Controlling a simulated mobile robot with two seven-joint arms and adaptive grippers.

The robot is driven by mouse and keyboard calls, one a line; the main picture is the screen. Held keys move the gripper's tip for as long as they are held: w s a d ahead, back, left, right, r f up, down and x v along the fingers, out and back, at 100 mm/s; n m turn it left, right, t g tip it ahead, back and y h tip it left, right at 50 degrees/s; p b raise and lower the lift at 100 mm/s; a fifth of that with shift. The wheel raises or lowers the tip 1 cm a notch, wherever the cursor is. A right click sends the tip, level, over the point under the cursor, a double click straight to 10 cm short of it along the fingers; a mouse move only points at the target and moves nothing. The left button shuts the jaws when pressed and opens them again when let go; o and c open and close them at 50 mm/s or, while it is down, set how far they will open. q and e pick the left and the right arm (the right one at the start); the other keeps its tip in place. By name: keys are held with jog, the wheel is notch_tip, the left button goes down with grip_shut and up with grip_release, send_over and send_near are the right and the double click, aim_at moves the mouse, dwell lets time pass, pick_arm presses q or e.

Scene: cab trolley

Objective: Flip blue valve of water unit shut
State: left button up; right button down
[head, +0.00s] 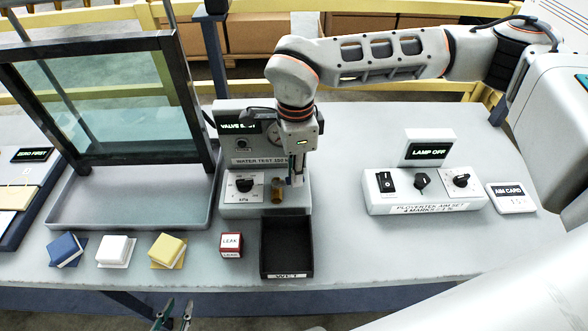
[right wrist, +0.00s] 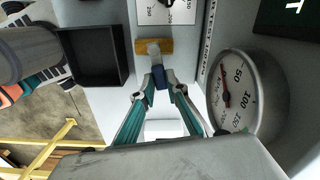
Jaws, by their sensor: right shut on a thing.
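The water unit (head: 232,209) stands mid-table with a kPa knob (head: 245,185) and a brass valve body (head: 277,192). In the right wrist view the brass body (right wrist: 170,46) lies across the picture, with a grey lever stem (right wrist: 154,55) crossing it at about a right angle. The lever ends in a blue handle (right wrist: 158,76). My right gripper (right wrist: 161,88) is shut on that blue handle; it also shows over the unit in the head view (head: 296,178). My left gripper (head: 176,308) is open and empty at the bottom edge, away from the unit.
A round gauge (right wrist: 240,92) and a partly hidden lit display (head: 236,127) sit on the unit. A black WET tray (head: 287,276) and LEAK block (head: 231,245) stand in front. A glass-panel frame (head: 90,157) is left; a switch panel (head: 425,190) is right.

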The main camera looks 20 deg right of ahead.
jog(key=shift+s+a+m, duration=0.1)
jog(key=shift+s+m, duration=0.35)
jog(key=shift+m, duration=0.75)
jog(key=c, duration=2)
grip_release()
jog(key=shift+r, duration=0.1)
notch_tip(320, 180, up, 12)
jog(key=shift+f, duration=0.1)
jog(key=shift+s, duration=0.1)
